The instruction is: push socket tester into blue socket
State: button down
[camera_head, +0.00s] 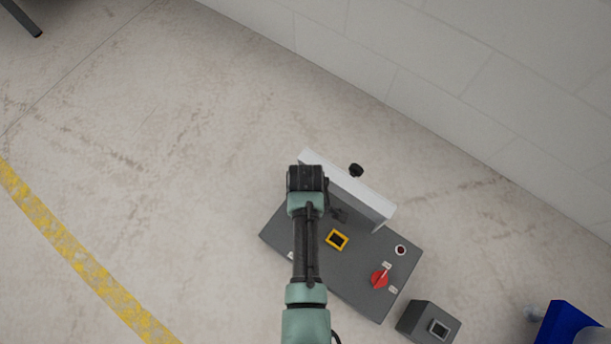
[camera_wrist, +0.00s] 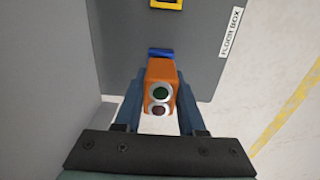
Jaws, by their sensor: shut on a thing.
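My gripper (camera_wrist: 160,80) is shut on an orange socket tester (camera_wrist: 161,73) in the wrist view. The tester's end face shows a green light and a dark red light towards the camera. The blue socket (camera_wrist: 161,52) shows as a thin blue strip just beyond the tester's far end; the tester covers most of it. I cannot tell whether the two touch. In the head view my arm hides the tester, the blue socket and most of the gripper.
The grey floor box (camera_head: 300,262) has a raised white lid (camera_head: 350,192), a yellow-framed socket (camera_head: 337,239) and a red switch (camera_head: 379,280). A small grey box (camera_head: 415,318) and a blue object (camera_head: 567,325) stand at lower right.

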jog(key=shift+f+b, duration=0.6)
jog(key=shift+f, duration=0.25)
jog(key=shift+c, duration=2.1)
grip_release()
jog(key=shift+r, duration=0.1)
jog(key=shift+r+p, duration=2.95)
jog(key=shift+p, duration=0.55)
